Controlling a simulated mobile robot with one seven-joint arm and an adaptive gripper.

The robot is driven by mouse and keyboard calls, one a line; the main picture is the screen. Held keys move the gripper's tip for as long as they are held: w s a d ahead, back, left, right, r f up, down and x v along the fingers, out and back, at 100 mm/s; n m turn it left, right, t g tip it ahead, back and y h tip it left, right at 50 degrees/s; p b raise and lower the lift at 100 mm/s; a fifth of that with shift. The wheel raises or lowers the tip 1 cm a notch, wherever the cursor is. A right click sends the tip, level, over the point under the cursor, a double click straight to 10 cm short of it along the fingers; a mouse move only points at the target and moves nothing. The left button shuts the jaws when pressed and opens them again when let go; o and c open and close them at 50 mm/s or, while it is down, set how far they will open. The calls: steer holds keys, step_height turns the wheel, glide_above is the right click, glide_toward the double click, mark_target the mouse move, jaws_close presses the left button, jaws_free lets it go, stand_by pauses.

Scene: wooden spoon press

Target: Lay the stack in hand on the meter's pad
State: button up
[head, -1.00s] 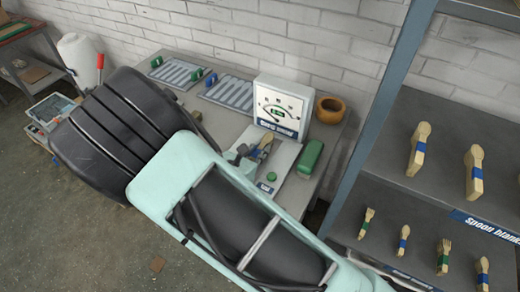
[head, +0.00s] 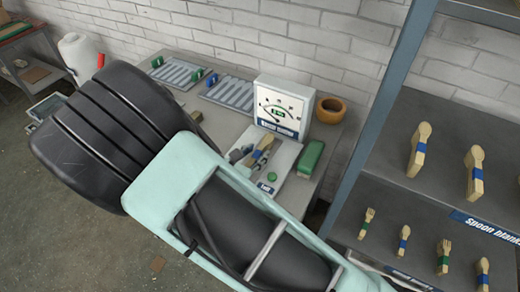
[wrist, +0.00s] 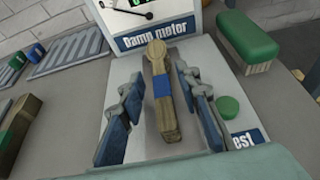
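The stack of wooden spoon blanks (wrist: 161,88) with a blue band lies lengthwise over the meter's pale pad (wrist: 205,58), its round end toward the dial. It also shows in the head view (head: 263,150). The damp meter (head: 280,107) stands upright behind the pad with a dial and a small green readout. My gripper (wrist: 163,98) is open, with a blue-padded finger on each side of the stack and visible gaps to both. The stack seems to rest on the pad; its underside is hidden.
A green button (wrist: 228,107) sits on the pad's right front. Slotted trays (head: 228,92) are at the left. A shelf (head: 480,190) with spoon and fork blanks stands at the right.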

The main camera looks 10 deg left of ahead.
steer(key=v, duration=0.8)
steer(key=shift+s+a+r, duration=0.1)
steer(key=shift+s+r, duration=0.1)
steer(key=shift+s, duration=0.15)
